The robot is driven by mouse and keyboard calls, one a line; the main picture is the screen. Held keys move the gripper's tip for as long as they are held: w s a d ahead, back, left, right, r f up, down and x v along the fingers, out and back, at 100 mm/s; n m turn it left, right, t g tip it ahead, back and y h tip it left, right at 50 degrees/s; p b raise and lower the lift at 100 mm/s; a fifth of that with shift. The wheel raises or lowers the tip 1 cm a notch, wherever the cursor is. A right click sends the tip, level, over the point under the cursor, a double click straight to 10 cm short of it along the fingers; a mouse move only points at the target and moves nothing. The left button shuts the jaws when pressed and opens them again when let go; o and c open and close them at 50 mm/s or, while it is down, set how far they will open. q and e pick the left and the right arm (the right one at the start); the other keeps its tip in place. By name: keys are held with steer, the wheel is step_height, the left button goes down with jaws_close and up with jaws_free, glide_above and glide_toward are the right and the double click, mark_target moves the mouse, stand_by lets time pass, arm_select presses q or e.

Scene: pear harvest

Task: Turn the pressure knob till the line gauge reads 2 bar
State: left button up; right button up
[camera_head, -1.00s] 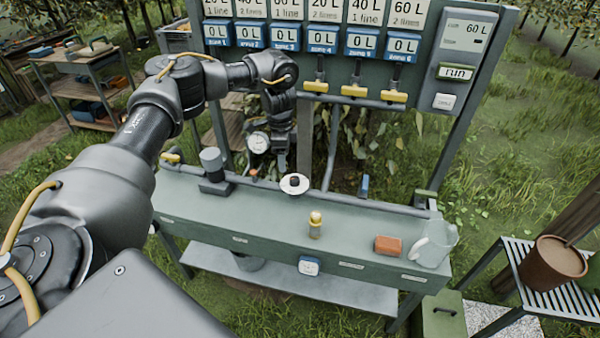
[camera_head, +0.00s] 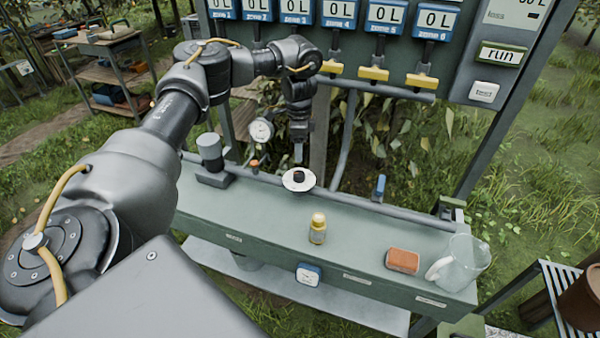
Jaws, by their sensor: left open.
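A black knob (camera_head: 298,175) sits on a round white plate (camera_head: 291,185) along the pipe at the back of the green bench. My left gripper (camera_head: 298,154) points down just above and behind it in the picture. It is open, and I see a gap between it and the knob. A round white line gauge (camera_head: 261,130) with a dark rim stands left of my gripper. Its needle and numbers are too small to read. My right gripper is not in view.
The bench (camera_head: 250,222) also holds a grey cylinder unit (camera_head: 210,155), a small yellow-capped bottle (camera_head: 317,230), an orange sponge (camera_head: 402,261) and a clear jug (camera_head: 460,263). Yellow valve handles (camera_head: 373,74) hang under the zone panel.

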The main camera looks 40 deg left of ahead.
mark_target(299, 173)
arm_select(q)
step_height(299, 173, down, 10)
steer(key=shift+f+p, duration=0.2)
steer(key=shift+p, duration=0.4)
steer(key=c, duration=1)
